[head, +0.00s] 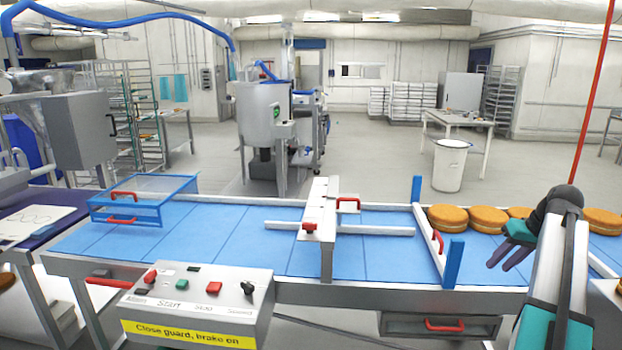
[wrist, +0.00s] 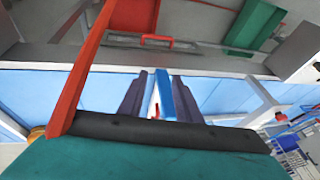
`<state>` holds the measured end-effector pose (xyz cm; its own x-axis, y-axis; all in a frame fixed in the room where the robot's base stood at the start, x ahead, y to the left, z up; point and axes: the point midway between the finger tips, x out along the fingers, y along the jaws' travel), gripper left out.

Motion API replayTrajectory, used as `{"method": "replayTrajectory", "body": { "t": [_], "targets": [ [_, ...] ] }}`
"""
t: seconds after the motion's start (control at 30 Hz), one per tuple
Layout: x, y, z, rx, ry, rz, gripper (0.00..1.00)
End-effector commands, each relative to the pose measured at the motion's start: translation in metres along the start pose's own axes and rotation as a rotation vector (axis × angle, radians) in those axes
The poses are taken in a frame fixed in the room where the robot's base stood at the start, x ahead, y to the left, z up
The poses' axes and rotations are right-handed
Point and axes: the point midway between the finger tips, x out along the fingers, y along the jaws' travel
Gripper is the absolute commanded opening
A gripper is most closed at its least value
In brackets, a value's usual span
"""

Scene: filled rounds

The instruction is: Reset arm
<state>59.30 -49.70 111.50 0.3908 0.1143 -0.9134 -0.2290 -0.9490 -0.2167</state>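My gripper (head: 505,258) is at the right of the head view, with dark purple fingers pointing down and left above the blue conveyor (head: 385,258). It is just right of a short blue post (head: 454,264) and in front of the filled rounds (head: 488,220). In the wrist view my gripper (wrist: 158,92) has its two fingers apart, with a blue and white strip showing in the gap. I see nothing held. My arm comes up from the lower right of the head view.
A white gate with a red handle (head: 438,242) crosses the belt by the rounds. A white bridge (head: 320,228) and a blue mesh guard (head: 140,200) stand farther left. A control box (head: 197,303) is in front. A red line (head: 595,85) hangs near my arm.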

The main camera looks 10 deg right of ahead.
Motion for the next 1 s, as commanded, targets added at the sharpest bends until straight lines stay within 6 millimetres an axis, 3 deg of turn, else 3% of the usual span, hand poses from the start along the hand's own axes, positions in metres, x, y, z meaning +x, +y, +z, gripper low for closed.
{"method": "replayTrajectory", "body": {
  "t": [0.27, 0.47, 0.77, 1.0],
  "targets": [
    [0.072, -0.043, 0.002, -0.048, -0.078, -0.062, 0.31],
    [0.148, -0.09, 0.021, -0.094, -0.172, -0.121, 0.31],
    [0.249, -0.156, 0.072, -0.157, -0.314, -0.181, 0.31],
    [0.319, -0.203, 0.126, -0.2, -0.426, -0.205, 0.31]
  ]
}}
